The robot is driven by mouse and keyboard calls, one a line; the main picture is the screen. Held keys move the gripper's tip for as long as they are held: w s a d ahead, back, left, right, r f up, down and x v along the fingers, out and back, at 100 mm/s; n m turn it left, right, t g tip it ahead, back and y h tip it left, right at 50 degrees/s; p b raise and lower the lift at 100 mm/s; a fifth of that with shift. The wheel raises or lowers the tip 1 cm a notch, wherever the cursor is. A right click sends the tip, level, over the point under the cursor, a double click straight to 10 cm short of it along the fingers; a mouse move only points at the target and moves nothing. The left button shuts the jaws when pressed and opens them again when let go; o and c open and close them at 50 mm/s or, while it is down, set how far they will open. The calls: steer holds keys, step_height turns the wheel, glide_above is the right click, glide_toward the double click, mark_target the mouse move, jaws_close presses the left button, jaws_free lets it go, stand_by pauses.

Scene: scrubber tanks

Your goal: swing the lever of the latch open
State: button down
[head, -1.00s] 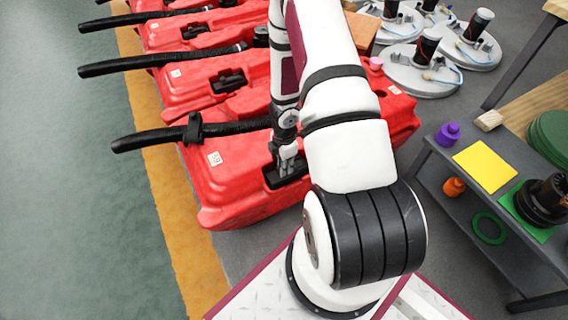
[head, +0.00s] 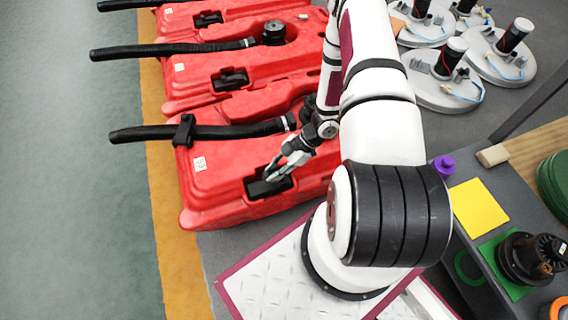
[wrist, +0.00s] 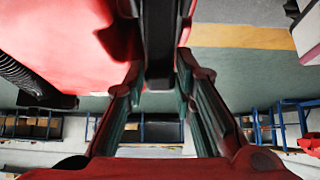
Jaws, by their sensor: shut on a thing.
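The latch (head: 268,187) is a black part in a recess on the top of the nearest red tank (head: 210,210). My gripper (head: 273,172) reaches down to it at a slant from the upper right, with its fingertips at the recess. In the wrist view, the black lever (wrist: 159,40) runs down between the two fingers of my gripper (wrist: 158,82). The fingers are shut on the lever. My fingers hide part of the latch in the head view, and the exact angle of the lever is hard to tell.
A black hose (head: 150,133) lies across the nearest tank, held by a black clip. More red tanks stand behind. Round grey brush heads (head: 440,92) lie at the upper right. A grey bench (head: 490,245) with coloured items stands right. The green floor at left is clear.

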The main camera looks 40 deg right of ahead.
steer(key=d+y+b, duration=0.1)
steer(key=y, duration=0.1)
steer(key=d+t+y+b, duration=0.1)
steer(key=y+b, duration=0.1)
steer(key=shift+s+d, duration=0.2)
steer(key=shift+s, duration=0.15)
steer(key=shift+s+d+y+b, duration=0.15)
steer(key=shift+d+y+b, duration=0.35)
steer(key=shift+y+b, duration=0.3)
steer(key=shift+r+t, duration=0.1)
steer(key=shift+t, duration=0.2)
steer(key=c, duration=1.3)
jaws_free()
steer(key=v, duration=1.2)
